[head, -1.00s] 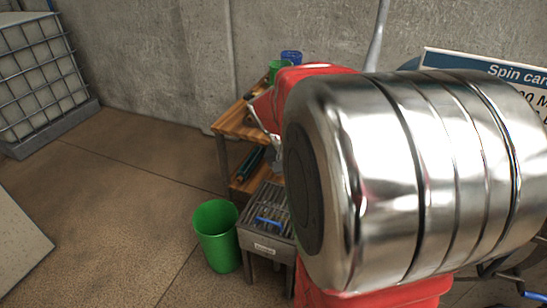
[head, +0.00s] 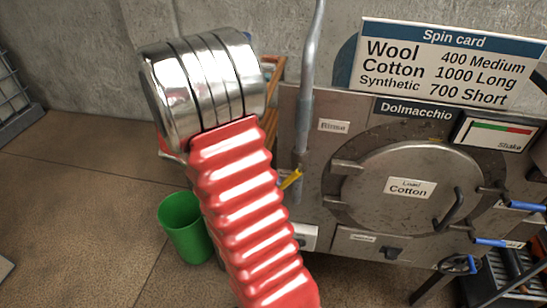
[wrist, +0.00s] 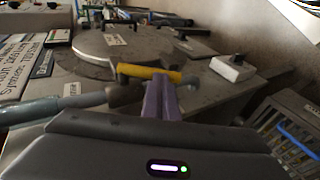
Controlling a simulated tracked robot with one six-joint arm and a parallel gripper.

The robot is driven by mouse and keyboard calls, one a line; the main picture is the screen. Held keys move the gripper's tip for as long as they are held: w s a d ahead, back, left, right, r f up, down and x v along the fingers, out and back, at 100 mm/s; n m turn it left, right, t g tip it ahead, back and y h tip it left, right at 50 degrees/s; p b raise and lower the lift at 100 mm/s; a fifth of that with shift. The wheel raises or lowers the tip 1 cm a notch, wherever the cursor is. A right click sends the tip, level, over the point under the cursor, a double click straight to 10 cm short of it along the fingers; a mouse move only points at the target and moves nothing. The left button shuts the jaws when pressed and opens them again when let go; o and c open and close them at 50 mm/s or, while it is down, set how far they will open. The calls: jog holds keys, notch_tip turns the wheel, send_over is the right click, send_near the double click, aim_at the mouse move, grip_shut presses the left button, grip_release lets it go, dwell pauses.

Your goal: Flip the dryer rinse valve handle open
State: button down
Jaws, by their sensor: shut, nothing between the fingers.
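The rinse valve handle is a yellow lever (head: 292,178) at the lower end of a grey pipe (head: 303,130), left of the dryer's front (head: 405,190). In the wrist view the yellow handle (wrist: 150,75) lies across the picture, beside the pipe and its fitting (wrist: 60,105). My gripper (wrist: 160,84) shows there as purple fingers, shut and empty. Its tips overlap the right part of the handle in the picture; I cannot tell whether they touch it. In the head view my arm hides the gripper.
The dryer's round door (head: 405,187) carries a "Cotton" label, with a spin card sign (head: 450,62) above. A green bin (head: 186,228) stands on the floor at left. Blue-handled valves (head: 497,243) are at the right. A grated stand (wrist: 285,130) shows in the wrist view.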

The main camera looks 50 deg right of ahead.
jog(key=shift+g+h, duration=0.4)
jog(key=shift+g, duration=0.4)
jog(key=shift+s+d+f, duration=0.3)
jog(key=shift+s+f, duration=0.35)
jog(key=shift+f, duration=0.2)
jog(key=shift+s+d+f, duration=0.25)
jog(key=shift+s+f, duration=0.4)
jog(key=shift+f, duration=0.15)
jog(key=shift+w+a, duration=0.1)
jog(key=shift+w, duration=0.05)
jog(key=w+a, duration=0.8)
jog(key=w, duration=0.3)
jog(key=shift+w+d+f+n, duration=0.1)
jog(key=shift+n, duration=0.2)
